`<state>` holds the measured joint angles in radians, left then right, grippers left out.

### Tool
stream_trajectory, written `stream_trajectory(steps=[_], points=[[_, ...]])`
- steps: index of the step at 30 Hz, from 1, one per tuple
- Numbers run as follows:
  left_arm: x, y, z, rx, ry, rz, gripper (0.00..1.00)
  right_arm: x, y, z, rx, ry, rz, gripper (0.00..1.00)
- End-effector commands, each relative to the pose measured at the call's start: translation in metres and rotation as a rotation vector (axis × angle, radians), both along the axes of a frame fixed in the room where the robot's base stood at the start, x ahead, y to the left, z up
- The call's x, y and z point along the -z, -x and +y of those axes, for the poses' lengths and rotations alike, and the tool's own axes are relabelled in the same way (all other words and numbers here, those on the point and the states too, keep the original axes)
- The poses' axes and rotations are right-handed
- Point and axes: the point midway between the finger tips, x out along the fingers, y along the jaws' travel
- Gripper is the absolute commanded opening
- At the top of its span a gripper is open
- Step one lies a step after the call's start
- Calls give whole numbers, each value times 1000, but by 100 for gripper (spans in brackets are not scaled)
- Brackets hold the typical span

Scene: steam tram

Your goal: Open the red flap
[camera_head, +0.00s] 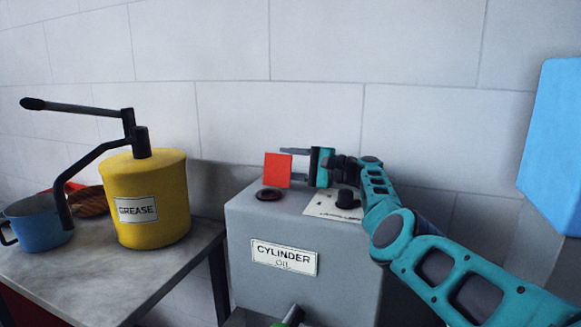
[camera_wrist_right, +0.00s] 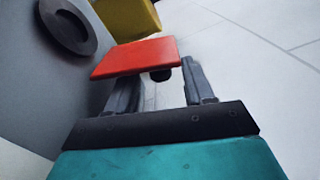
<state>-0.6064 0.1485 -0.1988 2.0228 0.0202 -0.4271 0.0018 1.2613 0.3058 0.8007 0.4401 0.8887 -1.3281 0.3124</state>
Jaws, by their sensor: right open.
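The red flap (camera_head: 277,170) stands upright on top of the grey cylinder oil box (camera_head: 245,215), beside a dark round ring (camera_head: 269,195). My right gripper (camera_head: 296,165) is just to the right of the flap, its fingers pointing left towards it. The gripper is open, one finger showing above the other. In the right wrist view the flap (camera_wrist_right: 135,57) lies across the end of the left finger and hides its tip. The right finger is clear of it. I cannot tell whether a finger touches the flap. My left gripper is not in view.
A yellow grease pot (camera_head: 150,215) with a lever and a blue pot (camera_head: 36,225) stand on the table (camera_head: 100,275) at left. A black knob (camera_head: 347,199) and a white label (camera_head: 325,208) are on the box top. A tiled wall is close behind.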

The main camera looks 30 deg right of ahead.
Motion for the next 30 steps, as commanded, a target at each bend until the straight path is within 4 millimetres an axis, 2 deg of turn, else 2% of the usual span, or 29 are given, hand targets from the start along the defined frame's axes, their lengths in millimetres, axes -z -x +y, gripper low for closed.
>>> stream_trajectory(steps=[3, 19, 30], points=[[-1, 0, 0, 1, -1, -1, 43, 0, 0, 0, 0, 0, 0, 50], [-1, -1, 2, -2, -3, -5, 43, 0, 0, 0, 0, 0, 0, 0], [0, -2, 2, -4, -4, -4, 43, 1, 0, 0, 0, 7, -5, 0]])
